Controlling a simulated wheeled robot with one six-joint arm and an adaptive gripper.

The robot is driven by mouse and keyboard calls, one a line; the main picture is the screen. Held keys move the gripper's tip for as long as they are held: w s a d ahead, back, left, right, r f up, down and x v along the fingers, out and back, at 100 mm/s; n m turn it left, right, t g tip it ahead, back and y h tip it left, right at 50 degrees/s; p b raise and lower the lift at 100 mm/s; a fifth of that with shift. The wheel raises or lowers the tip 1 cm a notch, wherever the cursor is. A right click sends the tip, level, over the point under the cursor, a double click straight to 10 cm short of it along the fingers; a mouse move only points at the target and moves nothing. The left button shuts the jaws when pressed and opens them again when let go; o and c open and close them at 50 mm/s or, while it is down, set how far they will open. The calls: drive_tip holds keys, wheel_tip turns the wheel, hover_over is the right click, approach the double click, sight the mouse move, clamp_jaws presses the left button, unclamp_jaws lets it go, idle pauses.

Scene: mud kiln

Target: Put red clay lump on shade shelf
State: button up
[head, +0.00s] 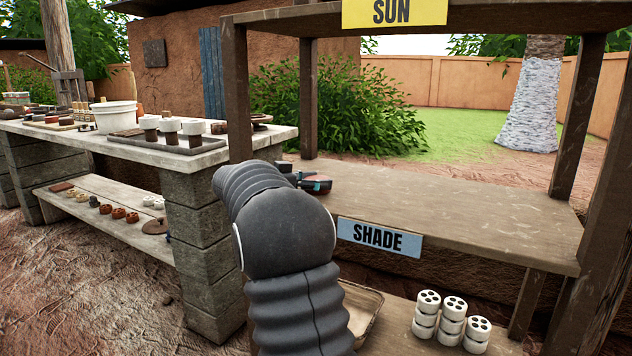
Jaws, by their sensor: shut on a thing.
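The shade shelf (470,205) is a bare wooden board with a blue "SHADE" sign (380,239) on its front edge. My gripper (316,181) is at the left end of this shelf, partly hidden behind my own grey arm.
Wooden posts (237,95) frame the shelf, and a board with a yellow "SUN" sign (394,11) is above. The shade shelf's middle and right are clear. Below are a tray (362,318) and stacked white cylinders (453,314). A cluttered bench (225,152) stands left.

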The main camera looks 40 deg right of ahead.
drive_tip(key=o, duration=1.4)
drive_tip(key=shift+o, duration=0.2)
drive_tip(key=shift+r, duration=0.1)
drive_tip(key=v, duration=1.2)
drive_tip(key=shift+a, duration=0.1)
drive_tip(key=s+a+f+n+t+y, duration=0.2)
drive_tip(key=s+a+f+n+y, duration=0.3)
drive_tip(key=s+a, duration=0.3)
drive_tip(key=s+a+f+n+t+y, duration=0.3)
drive_tip(key=s+a+f+n+y, duration=0.2)
drive_tip(key=s, duration=0.8)
drive_tip(key=s+a+f+n+t+y, duration=0.2)
drive_tip(key=s+a+f+n+y, duration=0.4)
drive_tip(key=s+a+f+n, duration=0.2)
drive_tip(key=s+a+n, duration=0.1)
drive_tip(key=s+a, duration=0.1)
drive_tip(key=a, duration=0.1)
drive_tip(key=shift+s+a+t, duration=0.3)
drive_tip(key=shift+s+a, duration=0.05)
